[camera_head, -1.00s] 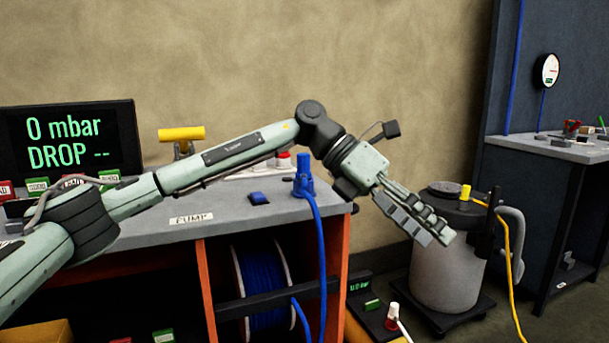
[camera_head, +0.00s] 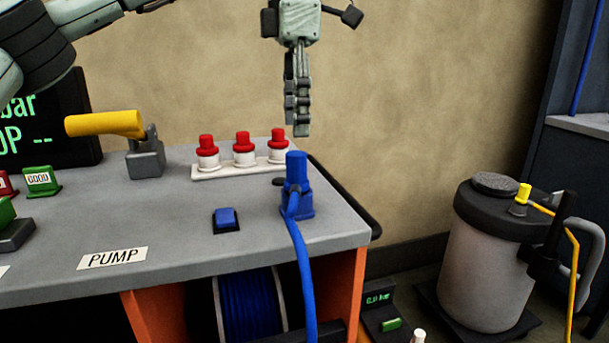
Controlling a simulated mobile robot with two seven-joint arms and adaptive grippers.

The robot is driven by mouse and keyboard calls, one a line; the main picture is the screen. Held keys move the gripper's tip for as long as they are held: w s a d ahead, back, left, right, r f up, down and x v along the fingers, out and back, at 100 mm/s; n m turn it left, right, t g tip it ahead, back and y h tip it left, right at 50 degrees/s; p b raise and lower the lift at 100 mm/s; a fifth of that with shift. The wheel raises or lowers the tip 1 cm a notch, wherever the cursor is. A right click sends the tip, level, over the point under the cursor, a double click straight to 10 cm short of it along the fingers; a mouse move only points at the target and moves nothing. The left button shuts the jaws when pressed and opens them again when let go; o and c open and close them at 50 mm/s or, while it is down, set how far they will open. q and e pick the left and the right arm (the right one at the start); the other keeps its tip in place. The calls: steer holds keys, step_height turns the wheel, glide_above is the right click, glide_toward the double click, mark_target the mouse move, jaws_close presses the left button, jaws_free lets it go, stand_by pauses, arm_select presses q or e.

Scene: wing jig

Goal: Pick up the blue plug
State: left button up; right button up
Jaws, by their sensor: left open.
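The blue plug (camera_head: 295,172) stands upright in a blue base near the right end of the grey bench top. A blue hose (camera_head: 303,262) runs from it down over the front edge. My left gripper (camera_head: 299,132) is open and empty, pointing straight down just above the plug's top. Its fingers are seen nearly edge-on, and it looks apart from the plug. My right gripper is out of view.
A row of red-capped white plugs (camera_head: 244,152) stands behind the blue plug. A blue button (camera_head: 226,219) lies to its left, with a yellow-handled lever (camera_head: 104,124) farther left. A grey canister (camera_head: 482,262) stands on the floor at right.

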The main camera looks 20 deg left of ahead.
mark_target(296, 153)
arm_select(q)
steer(key=shift+s+f, duration=0.15)
steer(key=shift+f, duration=0.35)
steer(key=shift+s+f, duration=0.15)
steer(key=shift+f, duration=0.35)
step_height(296, 153, down, 5)
steer(key=shift+w+r, duration=0.15)
steer(key=shift+r, duration=0.05)
steer(key=shift+f, duration=0.3)
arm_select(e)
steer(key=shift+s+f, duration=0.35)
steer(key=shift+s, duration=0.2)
arm_select(q)
steer(key=shift+c, duration=0.2)
jaws_close()
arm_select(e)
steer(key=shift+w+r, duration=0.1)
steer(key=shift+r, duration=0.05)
arm_select(q)
steer(key=shift+r, duration=0.1)
